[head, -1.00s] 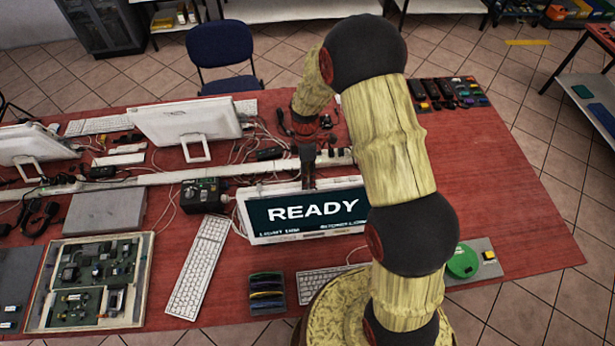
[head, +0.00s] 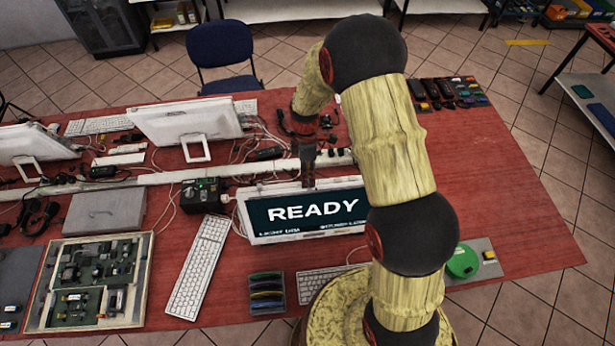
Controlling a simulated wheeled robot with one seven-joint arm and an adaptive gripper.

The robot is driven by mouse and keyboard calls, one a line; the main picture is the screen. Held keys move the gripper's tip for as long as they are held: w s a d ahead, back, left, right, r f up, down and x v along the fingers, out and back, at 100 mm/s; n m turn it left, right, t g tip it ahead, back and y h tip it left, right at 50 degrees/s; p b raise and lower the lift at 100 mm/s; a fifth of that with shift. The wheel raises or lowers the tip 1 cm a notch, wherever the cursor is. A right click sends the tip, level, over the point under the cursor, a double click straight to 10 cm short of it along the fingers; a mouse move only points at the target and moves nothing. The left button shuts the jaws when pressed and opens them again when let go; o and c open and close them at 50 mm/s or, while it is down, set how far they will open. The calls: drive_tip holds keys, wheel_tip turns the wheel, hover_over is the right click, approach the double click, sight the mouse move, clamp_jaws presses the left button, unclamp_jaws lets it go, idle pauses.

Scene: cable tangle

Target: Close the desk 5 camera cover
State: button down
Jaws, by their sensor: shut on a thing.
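A screen (head: 285,215) showing the word READY stands near the front middle of the red table. My gripper (head: 308,184) points down at the top edge of this screen, near its middle. The fingertips are small and dark here, and what lies between them is too small to make out. I cannot make out a camera cover or a desk number on the screen. My arm hides the screen's right end.
Another screen (head: 186,121) stands behind, with a blue chair (head: 221,48) beyond it. Cables and a white cable channel (head: 130,180) run behind the READY screen. A keyboard (head: 198,267) and an open circuit box (head: 91,283) lie left.

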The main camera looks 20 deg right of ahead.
drive_tip(key=shift+s+d+b, duration=0.2)
drive_tip(key=shift+d+b, duration=0.2)
drive_tip(key=shift+d, duration=0.85)
drive_tip(key=c, duration=1.9)
unclamp_jaws()
drive_tip(key=shift+o, duration=0.9)
drive_tip(key=shift+d, duration=0.1)
drive_tip(key=shift+r, duration=0.1)
drive_tip(key=v, duration=1.1)
drive_tip(key=shift+r, duration=0.4)
